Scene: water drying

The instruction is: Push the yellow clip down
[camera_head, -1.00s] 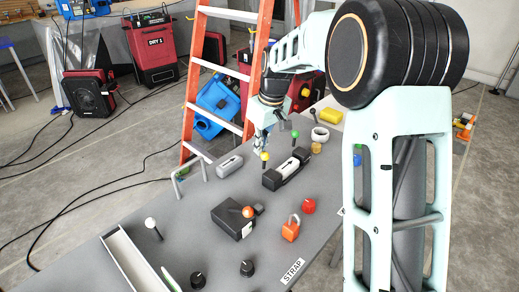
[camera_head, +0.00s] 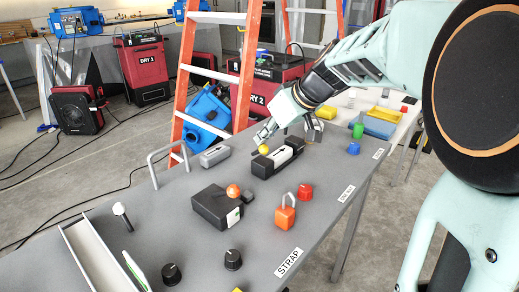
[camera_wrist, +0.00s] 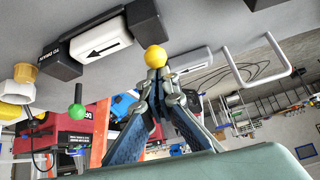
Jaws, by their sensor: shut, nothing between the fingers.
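A yellow ball-shaped piece (camera_head: 264,149), the only thing near my gripper that could be the yellow clip, is at the left end of a black-and-white block (camera_head: 278,157) on the grey table. My gripper (camera_head: 261,138) slants down from the upper right. In the wrist view, its shut fingertips (camera_wrist: 156,78) are right at the yellow ball (camera_wrist: 155,56). They look empty. I cannot tell whether they touch the ball, and any stem is hidden. The block, with an arrow label (camera_wrist: 103,43), is beside the ball.
A grey handle bar (camera_head: 166,150) and grey block (camera_head: 214,156) stand left of the ball. A black box (camera_head: 212,207), orange padlock (camera_head: 285,217) and red knob (camera_head: 305,191) are nearer. An orange ladder (camera_head: 186,75) stands behind the table.

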